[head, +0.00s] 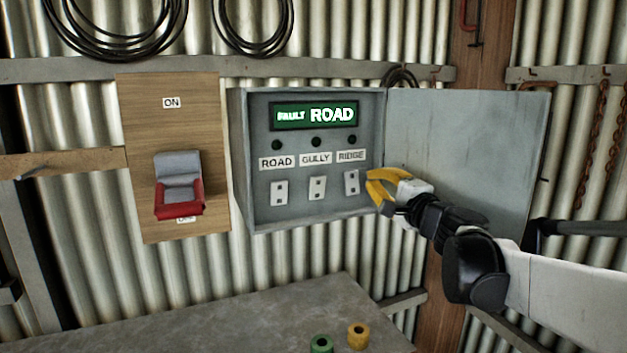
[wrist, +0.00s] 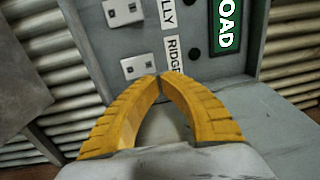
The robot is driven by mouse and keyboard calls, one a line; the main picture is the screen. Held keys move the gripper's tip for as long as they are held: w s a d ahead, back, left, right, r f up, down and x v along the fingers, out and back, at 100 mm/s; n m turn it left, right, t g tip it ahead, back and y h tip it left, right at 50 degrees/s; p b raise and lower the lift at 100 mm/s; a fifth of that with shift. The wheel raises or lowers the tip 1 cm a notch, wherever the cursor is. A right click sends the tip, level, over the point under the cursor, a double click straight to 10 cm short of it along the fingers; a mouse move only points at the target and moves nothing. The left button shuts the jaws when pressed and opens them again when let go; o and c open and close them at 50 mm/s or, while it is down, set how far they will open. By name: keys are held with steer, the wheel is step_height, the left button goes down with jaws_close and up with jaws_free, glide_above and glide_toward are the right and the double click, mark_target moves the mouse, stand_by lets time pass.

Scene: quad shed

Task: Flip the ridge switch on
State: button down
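The ridge switch (head: 351,182) is a small pale plate with a little toggle, rightmost of three in the grey open box (head: 240,165), below the RIDGE label (head: 351,156). It also shows in the wrist view (wrist: 138,66), where the picture is turned sideways. My gripper (head: 371,184) has yellow fingers and is just right of the ridge switch. In the wrist view its fingertips (wrist: 159,78) meet, with nothing seen between them, close to the switch and the RIDGE label. I cannot tell whether they touch the switch, or which way its toggle points.
The gully switch (head: 317,188) and road switch (head: 279,193) sit to the left. A green display (head: 314,115) reads FAULT ROAD. The box door (head: 470,150) stands open at right. A red-handled switch (head: 180,198) is on a wooden board. A bench (head: 230,325) lies below.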

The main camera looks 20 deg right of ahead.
steer(key=s+r, duration=0.1)
steer(key=s, duration=0.6)
steer(key=s+a+f+n+g+y+b, duration=0.1)
steer(key=s+a+f+n+g+b, duration=0.15)
steer(key=a+f+b, duration=0.6)
steer(key=s+a+f+n+g+y+b, duration=0.2)
steer(key=a+f+n+b, duration=0.15)
steer(key=f, duration=0.95)
steer(key=s+a+f+n+g+y+b, duration=0.15)
steer(key=a+f+n+g+b, duration=0.35)
steer(key=f, duration=0.6)
steer(key=s+f+n+h+b, duration=0.1)
steer(key=s+f+b, duration=0.3)
steer(key=f, duration=0.5)
steer(key=s+a+f+n+g+h+b, duration=0.1)
steer(key=s+f+n+h+b, duration=0.1)
steer(key=f+b, duration=0.4)
steer(key=s+a+f+n+g+h+b, duration=0.1)
steer(key=s+f+b, duration=0.4)
steer(key=f, duration=0.8)
steer(key=s+n+h, duration=0.1)
steer(key=n, duration=0.1)
steer(key=shift+n, duration=0.3)
